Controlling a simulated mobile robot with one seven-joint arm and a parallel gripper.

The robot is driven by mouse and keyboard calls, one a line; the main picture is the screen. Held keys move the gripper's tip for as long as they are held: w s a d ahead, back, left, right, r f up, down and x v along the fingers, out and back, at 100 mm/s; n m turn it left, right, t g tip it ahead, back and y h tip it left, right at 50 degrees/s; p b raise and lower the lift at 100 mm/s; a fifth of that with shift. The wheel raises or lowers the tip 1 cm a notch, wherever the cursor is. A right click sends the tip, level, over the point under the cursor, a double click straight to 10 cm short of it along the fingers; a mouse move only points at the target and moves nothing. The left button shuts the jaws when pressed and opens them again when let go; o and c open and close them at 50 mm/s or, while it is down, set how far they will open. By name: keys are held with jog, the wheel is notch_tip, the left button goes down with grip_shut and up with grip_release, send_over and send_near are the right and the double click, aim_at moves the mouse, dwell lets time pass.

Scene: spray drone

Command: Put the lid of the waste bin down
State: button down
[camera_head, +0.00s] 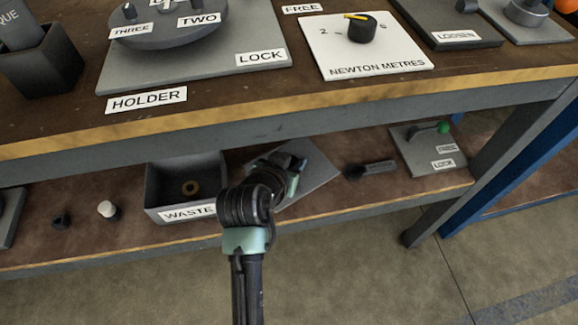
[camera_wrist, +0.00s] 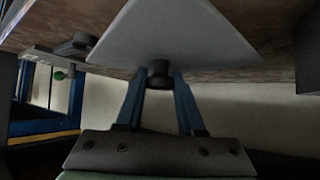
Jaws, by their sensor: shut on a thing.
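In the wrist view the lid (camera_wrist: 165,35) fills the top middle, with a dark round knob (camera_wrist: 158,82). My gripper (camera_wrist: 158,75) has its blue fingers shut on that knob, one on each side. In the head view my gripper (camera_head: 292,166) is over the lid. I cannot tell whether the lid touches the shelf.
The upper bench edge (camera_head: 300,98) overhangs the lower shelf (camera_head: 340,205). A dark handled part (camera_head: 370,170) and a plate with a green-knobbed lever (camera_head: 425,150) lie to the right. A white-topped knob (camera_head: 107,209) and a black knob (camera_head: 61,221) stand left of the bin.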

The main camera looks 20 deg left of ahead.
jog(key=shift+w+a+f, duration=0.15)
jog(key=shift+w+a, duration=0.45)
jog(key=shift+w, duration=0.25)
jog(key=shift+f+b, duration=1.3)
jog(key=shift+f, duration=0.3)
jog(key=shift+f, duration=0.1)
jog(key=shift+f, duration=0.1)
jog(key=c, duration=0.5)
grip_release()
